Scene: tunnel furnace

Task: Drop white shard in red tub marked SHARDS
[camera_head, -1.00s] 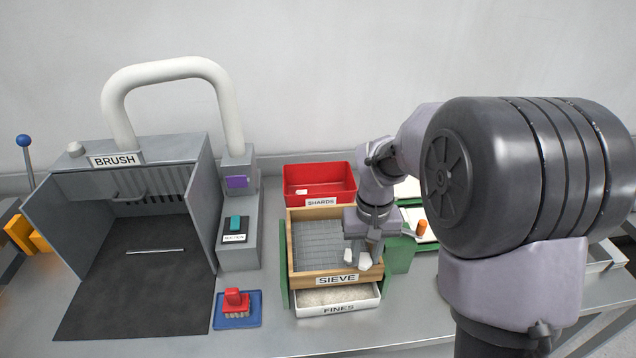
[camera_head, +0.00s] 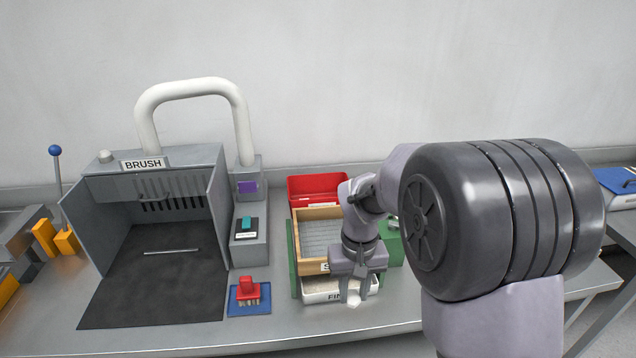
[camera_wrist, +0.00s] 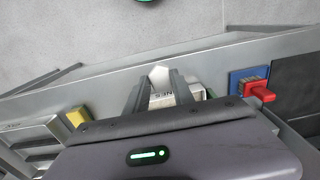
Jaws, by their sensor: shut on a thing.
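My gripper (camera_head: 357,290) is shut on a white shard (camera_wrist: 160,76), which shows between the two fingertips in the wrist view. In the head view the shard (camera_head: 354,303) is a small pale piece at the fingertips, in front of the FINES drawer. The red SHARDS tub (camera_head: 318,186) stands behind the sieve, up and left of my gripper. Its label is partly hidden.
The wooden SIEVE frame (camera_head: 318,213) sits in a green stand over the white FINES drawer (camera_head: 322,296). A red brush (camera_head: 249,290) rests on a blue pad to the left. The grey BRUSH booth (camera_head: 150,183) stands farther left. Bare bench lies along the front edge.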

